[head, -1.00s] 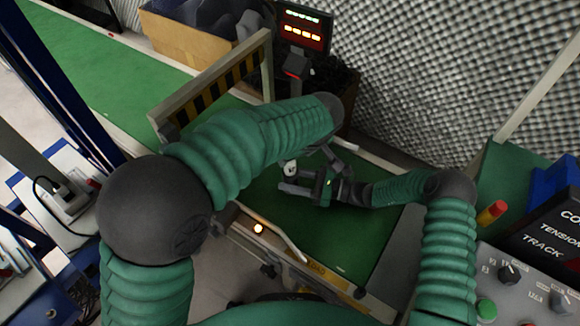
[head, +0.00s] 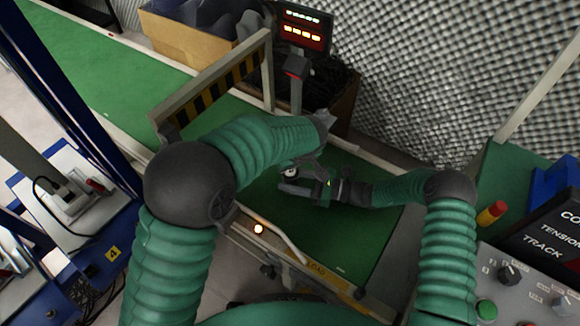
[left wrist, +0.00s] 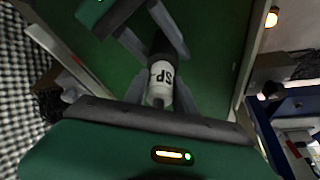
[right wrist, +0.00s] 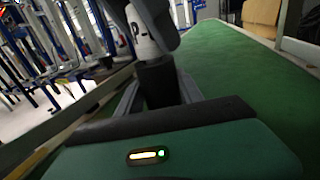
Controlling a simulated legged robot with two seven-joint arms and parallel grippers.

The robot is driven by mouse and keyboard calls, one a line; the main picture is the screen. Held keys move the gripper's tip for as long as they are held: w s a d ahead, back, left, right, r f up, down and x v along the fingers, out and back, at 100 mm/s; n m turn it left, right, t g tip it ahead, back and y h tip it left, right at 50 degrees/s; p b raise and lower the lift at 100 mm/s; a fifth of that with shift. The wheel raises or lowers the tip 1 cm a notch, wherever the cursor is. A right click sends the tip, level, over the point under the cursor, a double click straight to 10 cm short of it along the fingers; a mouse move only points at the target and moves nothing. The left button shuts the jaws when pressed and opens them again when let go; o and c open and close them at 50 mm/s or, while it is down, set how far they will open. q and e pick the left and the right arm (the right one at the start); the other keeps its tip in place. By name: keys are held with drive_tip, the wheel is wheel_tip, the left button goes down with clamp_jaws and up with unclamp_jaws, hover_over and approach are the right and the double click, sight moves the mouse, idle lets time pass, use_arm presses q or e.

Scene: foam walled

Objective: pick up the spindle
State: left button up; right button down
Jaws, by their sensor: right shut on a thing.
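The spindle shows as a white, lettered cylinder with a dark section in the left wrist view (left wrist: 160,82), and its white and black parts also show in the right wrist view (right wrist: 158,84). In the head view only a small white end (head: 290,173) shows. My right gripper (head: 296,184) is shut on the spindle, its fingers either side of the dark section, above the green belt. My left gripper (left wrist: 160,88) has its fingers apart on either side of the spindle's white part. In the head view my left forearm and wrist largely hide those fingers.
The green belt (head: 345,235) runs beneath both grippers. A black-and-yellow striped gate (head: 210,90) crosses it at left. A small display post (head: 303,35) and a cardboard box (head: 190,35) stand behind. A control panel (head: 525,275) is at right.

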use_arm(q)
clamp_jaws()
drive_tip(key=shift+r, duration=0.1)
wheel_tip(320, 180, up, 10)
drive_tip(key=shift+f, duration=0.1)
use_arm(e)
drive_tip(key=c, duration=0.7)
unclamp_jaws()
drive_tip(key=v, duration=1.2)
drive_tip(key=shift+f, duration=0.1)
